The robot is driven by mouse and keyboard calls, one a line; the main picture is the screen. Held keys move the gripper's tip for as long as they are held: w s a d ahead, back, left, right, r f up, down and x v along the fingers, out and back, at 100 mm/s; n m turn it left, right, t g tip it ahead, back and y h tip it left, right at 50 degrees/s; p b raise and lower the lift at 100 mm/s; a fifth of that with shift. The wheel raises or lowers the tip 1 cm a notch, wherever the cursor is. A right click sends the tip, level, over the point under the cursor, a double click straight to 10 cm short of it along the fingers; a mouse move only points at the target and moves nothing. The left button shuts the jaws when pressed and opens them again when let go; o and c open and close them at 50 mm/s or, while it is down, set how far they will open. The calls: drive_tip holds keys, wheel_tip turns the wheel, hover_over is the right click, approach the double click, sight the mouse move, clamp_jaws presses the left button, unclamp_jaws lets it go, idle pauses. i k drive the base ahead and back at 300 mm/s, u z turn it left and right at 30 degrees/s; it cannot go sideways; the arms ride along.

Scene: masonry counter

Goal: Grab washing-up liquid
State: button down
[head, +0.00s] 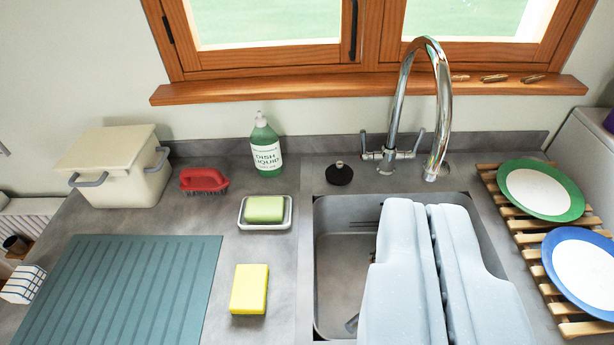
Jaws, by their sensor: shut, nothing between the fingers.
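The washing-up liquid (266,148) is a green bottle with a white "DISH LIQUID" label and a pale top. It stands upright at the back of the grey counter, left of the tap. My gripper (424,204) shows large and pale at the lower right, in front of the sink. Its two fingers are together with nothing between them. It is apart from the bottle, to the right of it and nearer the camera.
A red brush (204,180) and a cream lidded box (112,165) stand left of the bottle. A soap dish (265,224) with green soap and a yellow sponge (249,289) lie in front. The tall chrome tap (396,100) rises behind the sink (335,255). Plates (541,191) lie on a wooden rack (507,213) at right.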

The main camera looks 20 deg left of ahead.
sight(265, 144)
drive_tip(key=k, duration=1.2)
drive_tip(key=u, duration=0.4)
drive_tip(key=i, duration=1.8)
drive_tip(key=z, duration=0.4)
